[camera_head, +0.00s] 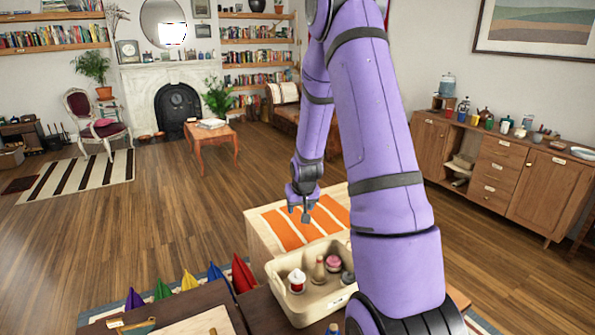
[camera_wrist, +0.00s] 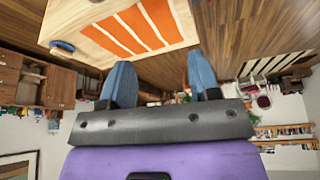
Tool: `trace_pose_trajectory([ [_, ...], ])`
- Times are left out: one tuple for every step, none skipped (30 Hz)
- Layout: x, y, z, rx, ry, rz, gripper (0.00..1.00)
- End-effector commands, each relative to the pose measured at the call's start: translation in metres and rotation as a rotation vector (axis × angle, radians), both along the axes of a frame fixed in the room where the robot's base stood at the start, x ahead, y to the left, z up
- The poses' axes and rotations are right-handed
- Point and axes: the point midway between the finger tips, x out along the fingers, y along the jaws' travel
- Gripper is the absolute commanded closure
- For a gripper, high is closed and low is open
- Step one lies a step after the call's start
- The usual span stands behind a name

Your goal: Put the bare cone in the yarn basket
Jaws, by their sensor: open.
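A beige bin (camera_head: 312,302), which may be the yarn basket, stands at the lower middle of the head view. It holds a red and white item (camera_head: 297,281), a tan cone-like item (camera_head: 319,270), a pink item (camera_head: 333,262) and a dark round item (camera_head: 347,278). The tan one looks bare, but I cannot tell for certain that it is the bare cone. My gripper (camera_head: 305,214) is above the striped top, beyond the bin, and apart from it. In the wrist view its two blue fingers (camera_wrist: 162,82) are wide apart with nothing between them.
A pale wooden unit (camera_head: 262,238) with an orange and white striped top (camera_head: 285,228) stands behind the bin. Several coloured pointed shapes, including a red one (camera_head: 242,274), line up left of it. A sideboard (camera_head: 505,170) with jars stands at right. Wood floor is open at left.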

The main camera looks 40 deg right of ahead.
Motion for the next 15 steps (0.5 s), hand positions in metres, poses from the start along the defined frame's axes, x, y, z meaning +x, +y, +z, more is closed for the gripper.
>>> trace_pose_trajectory([
  [0.001, 0.012, 0.022, -0.005, -0.008, 0.019, 0.44],
  [0.000, 0.019, 0.034, -0.006, -0.009, 0.029, 0.44],
  [-0.001, 0.028, 0.048, -0.007, -0.011, 0.043, 0.44],
  [-0.002, 0.035, 0.059, -0.008, -0.012, 0.053, 0.44],
  [-0.004, 0.042, 0.070, -0.009, -0.012, 0.063, 0.44],
  [-0.007, 0.051, 0.084, -0.009, -0.013, 0.076, 0.44],
  [-0.009, 0.058, 0.094, -0.009, -0.015, 0.086, 0.44],
  [-0.012, 0.066, 0.104, -0.010, -0.016, 0.096, 0.44],
  [-0.016, 0.075, 0.117, -0.010, -0.018, 0.109, 0.44],
  [-0.019, 0.082, 0.127, -0.010, -0.019, 0.119, 0.44],
  [-0.023, 0.089, 0.136, -0.011, -0.019, 0.130, 0.44],
  [-0.029, 0.099, 0.148, -0.011, -0.021, 0.143, 0.44],
  [-0.033, 0.106, 0.157, -0.011, -0.023, 0.154, 0.44],
  [-0.038, 0.113, 0.166, -0.012, -0.024, 0.164, 0.44],
  [-0.045, 0.122, 0.177, -0.011, -0.025, 0.178, 0.44],
])
